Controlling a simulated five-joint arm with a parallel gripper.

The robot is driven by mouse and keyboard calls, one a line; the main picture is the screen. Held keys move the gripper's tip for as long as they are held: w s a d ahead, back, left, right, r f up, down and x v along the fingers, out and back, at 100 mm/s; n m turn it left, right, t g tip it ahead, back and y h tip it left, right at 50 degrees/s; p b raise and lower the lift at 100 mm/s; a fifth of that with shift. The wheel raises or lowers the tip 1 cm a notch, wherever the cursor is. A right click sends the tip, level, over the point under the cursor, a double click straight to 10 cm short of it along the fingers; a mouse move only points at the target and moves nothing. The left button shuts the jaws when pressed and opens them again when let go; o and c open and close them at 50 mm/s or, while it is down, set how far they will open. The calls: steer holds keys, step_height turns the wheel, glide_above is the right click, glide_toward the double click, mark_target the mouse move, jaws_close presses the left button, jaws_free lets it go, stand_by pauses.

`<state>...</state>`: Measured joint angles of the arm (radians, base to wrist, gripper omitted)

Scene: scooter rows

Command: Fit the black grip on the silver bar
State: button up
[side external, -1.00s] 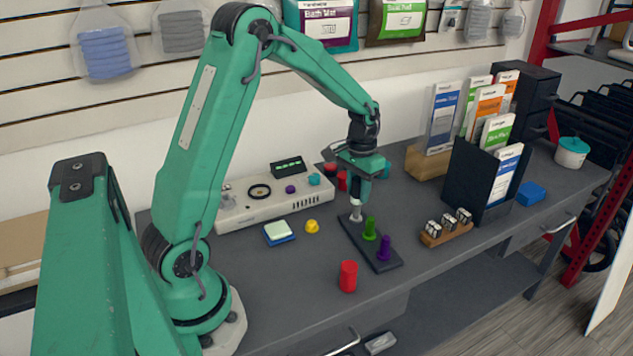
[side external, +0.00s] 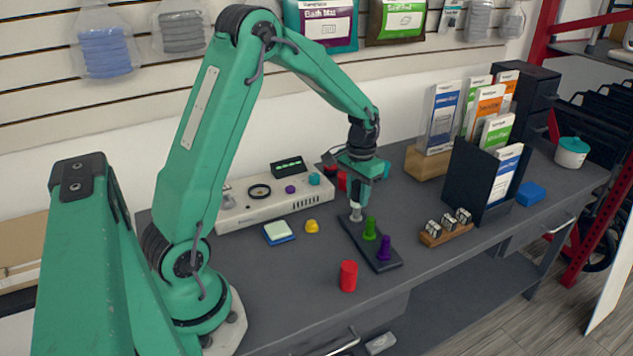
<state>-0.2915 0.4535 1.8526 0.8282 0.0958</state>
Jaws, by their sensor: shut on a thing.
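The silver bar (side external: 356,214) stands upright at the far left end of a dark base plate (side external: 372,246), beside a green bar and a purple bar. My gripper (side external: 357,202) is shut right above the silver bar and covers its upper part. The black grip is mostly hidden by the jaws, and I cannot make out its outline. Whether the grip is around the bar or only over it cannot be told from this view.
The green bar (side external: 370,228) and purple bar (side external: 384,248) stand close by. A red cylinder (side external: 348,276) stands in front. A white box (side external: 275,204) with small items lies behind left, a block with small cubes (side external: 446,229) to the right. The table's front left is clear.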

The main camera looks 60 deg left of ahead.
mark_target(359, 183)
steer(key=shift+f, duration=0.6)
stand_by(0.7)
steer(key=o, duration=1.5)
steer(key=shift+c, duration=0.2)
steer(key=shift+r, duration=0.15)
steer(key=shift+r, duration=2.85)
